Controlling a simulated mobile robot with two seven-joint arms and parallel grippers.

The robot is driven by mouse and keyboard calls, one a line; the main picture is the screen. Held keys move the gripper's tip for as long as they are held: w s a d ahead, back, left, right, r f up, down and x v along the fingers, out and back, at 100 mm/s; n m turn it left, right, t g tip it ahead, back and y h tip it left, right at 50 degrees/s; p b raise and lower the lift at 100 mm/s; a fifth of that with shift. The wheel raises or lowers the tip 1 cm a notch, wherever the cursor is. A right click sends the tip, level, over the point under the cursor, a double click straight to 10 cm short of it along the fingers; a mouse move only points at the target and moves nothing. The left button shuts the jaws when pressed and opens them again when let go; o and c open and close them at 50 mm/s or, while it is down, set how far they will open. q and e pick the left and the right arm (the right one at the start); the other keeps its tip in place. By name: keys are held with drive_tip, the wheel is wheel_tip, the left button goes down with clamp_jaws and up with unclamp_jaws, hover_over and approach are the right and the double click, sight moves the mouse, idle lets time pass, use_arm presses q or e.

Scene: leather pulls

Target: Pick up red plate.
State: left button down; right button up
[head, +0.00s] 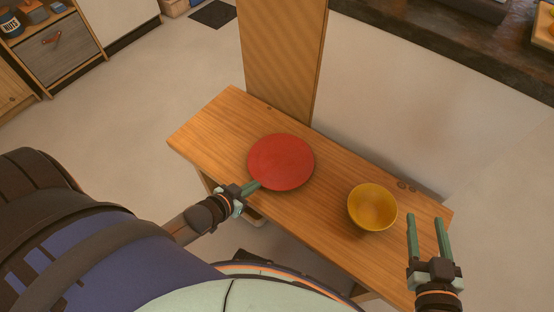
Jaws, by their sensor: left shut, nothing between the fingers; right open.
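A round red plate (281,162) lies on the wooden table (225,128), left of its middle. My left gripper (257,185) comes in from the left and is shut with nothing in it. Its fingertips are at the plate's near-left rim; I cannot tell whether they touch it. My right gripper (426,216) is open and empty over the right end of the table, its two fingers apart and pointing away from me.
A yellow bowl (372,207) stands on the table between the plate and my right gripper. A tall wooden panel (282,60) rises behind the table's far edge. Cabinets with drawers (57,55) are at the upper left, and a dark counter (450,45) is at the upper right.

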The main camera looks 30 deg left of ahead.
use_arm(q)
drive_tip(key=shift+w+a+f, duration=0.2)
drive_tip(key=shift+w+f, duration=0.25)
drive_tip(key=b, duration=0.2)
approach(282, 157)
drive_tip(key=x, duration=0.3)
drive_tip(key=shift+s+f, duration=0.1)
drive_tip(key=shift+f, duration=0.2)
drive_tip(key=w+b, duration=0.1)
drive_tip(key=w, duration=0.2)
drive_tip(key=shift+w+d, duration=0.15)
drive_tip(key=shift+d, duration=0.05)
drive_tip(key=shift+f+b, duration=0.4)
drive_tip(key=shift+b, duration=0.05)
drive_tip(key=shift+f, duration=0.35)
use_arm(e)
drive_tip(key=s+r+n+t+y, duration=0.1)
drive_tip(key=r+n+t+y, duration=0.2)
drive_tip(key=r, duration=0.7)
drive_tip(key=s+a+r+n+t+y, duration=0.1)
drive_tip(key=s+r+n+t+y, duration=0.1)
drive_tip(key=r, duration=0.8)
drive_tip(key=n+t+y, duration=0.1)
drive_tip(key=t+y, duration=0.1)
drive_tip(key=shift+a+r+t+y, duration=0.3)
drive_tip(key=shift+r+y, duration=0.1)
